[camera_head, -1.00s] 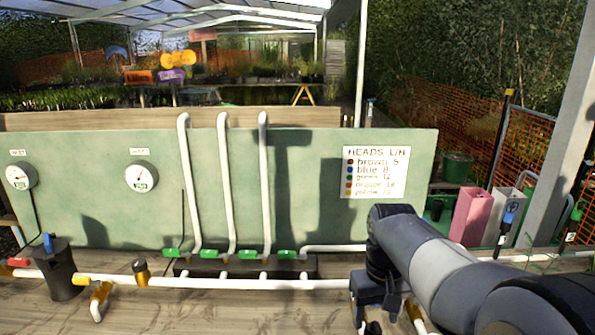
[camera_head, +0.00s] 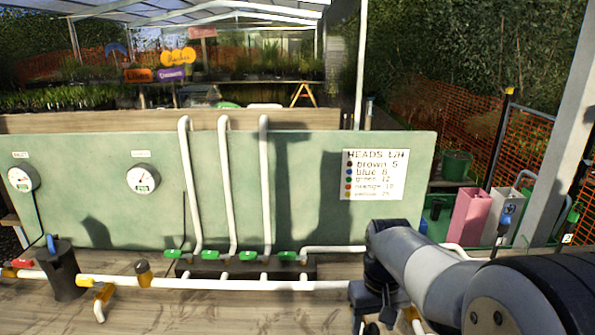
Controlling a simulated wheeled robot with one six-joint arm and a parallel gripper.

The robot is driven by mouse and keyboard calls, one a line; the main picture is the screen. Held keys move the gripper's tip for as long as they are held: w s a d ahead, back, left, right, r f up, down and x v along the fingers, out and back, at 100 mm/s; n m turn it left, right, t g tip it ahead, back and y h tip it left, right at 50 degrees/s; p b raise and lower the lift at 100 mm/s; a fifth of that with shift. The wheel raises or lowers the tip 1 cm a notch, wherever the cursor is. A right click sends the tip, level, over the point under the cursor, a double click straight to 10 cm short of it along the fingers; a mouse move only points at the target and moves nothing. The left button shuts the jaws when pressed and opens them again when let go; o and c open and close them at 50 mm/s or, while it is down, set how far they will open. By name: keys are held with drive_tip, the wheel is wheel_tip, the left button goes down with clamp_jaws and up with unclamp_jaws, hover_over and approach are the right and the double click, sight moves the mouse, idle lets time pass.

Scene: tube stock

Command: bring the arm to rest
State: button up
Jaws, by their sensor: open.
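My gripper (camera_head: 372,325) is at the lower right of the head view, at the end of my arm, pointing down over the wooden bench. Its fingers are only partly in view at the bottom edge, and they look open and empty. White pipe and an orange-yellow fitting show close beside it. My arm reaches in from the right edge and hides part of the bench and the pipe run behind it.
A green board (camera_head: 85,180) with gauges and a heads chart (camera_head: 375,174) stands behind the bench. White pipes (camera_head: 250,284) rise from a black manifold (camera_head: 245,269) with green valves. A dark grey cylinder (camera_head: 65,270) stands left. Pink (camera_head: 468,216) and white boxes stand right.

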drive_tip(key=shift+r+p, duration=0.65)
drive_tip(key=shift+r, duration=0.45)
drive_tip(key=shift+f, duration=0.1)
